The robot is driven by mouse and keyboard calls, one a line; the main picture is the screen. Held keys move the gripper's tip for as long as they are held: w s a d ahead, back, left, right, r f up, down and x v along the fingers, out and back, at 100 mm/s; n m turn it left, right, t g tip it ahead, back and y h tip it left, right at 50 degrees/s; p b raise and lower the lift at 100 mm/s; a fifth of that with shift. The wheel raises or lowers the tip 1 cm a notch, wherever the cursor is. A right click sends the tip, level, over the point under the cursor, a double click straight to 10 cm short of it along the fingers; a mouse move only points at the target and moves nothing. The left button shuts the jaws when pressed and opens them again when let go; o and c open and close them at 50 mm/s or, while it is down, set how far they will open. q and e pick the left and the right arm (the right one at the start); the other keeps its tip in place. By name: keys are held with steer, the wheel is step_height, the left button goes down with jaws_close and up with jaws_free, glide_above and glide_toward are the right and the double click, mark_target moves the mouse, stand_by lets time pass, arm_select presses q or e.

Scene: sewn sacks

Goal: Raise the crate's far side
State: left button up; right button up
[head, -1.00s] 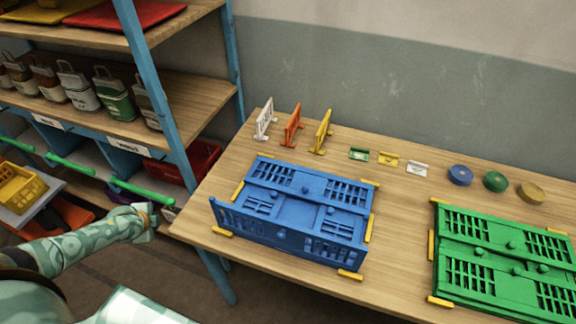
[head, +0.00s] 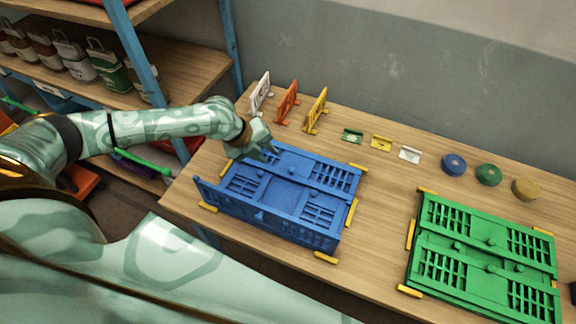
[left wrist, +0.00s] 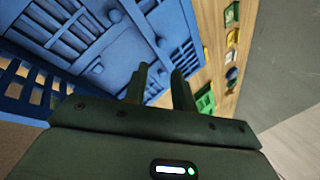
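The blue crate (head: 285,190) sits on the wooden table between yellow corner blocks. Its near side stands upright, and its far side panel (head: 318,172) lies folded down flat. My left gripper (head: 270,152) is above the crate's far left corner, fingers pointing down to the right. In the left wrist view, its two fingers (left wrist: 160,88) are apart with nothing between them, and the blue crate (left wrist: 90,45) lies beyond them. I cannot tell whether the fingertips touch the panel. My right gripper is not in view.
A folded green crate (head: 485,255) lies at the right. White, orange and yellow frames (head: 316,111) stand behind the blue crate. Small clips (head: 381,143) and round discs (head: 488,174) line the back. A shelf with blue posts (head: 143,60) stands at the left.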

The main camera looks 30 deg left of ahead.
mark_target(290, 169)
arm_select(q)
steer(key=b+x, duration=0.1)
steer(key=x, duration=1)
steer(key=shift+w+d+f, duration=0.2)
steer(key=shift+w+f, duration=0.05)
steer(key=shift+w, duration=0.05)
jaws_close()
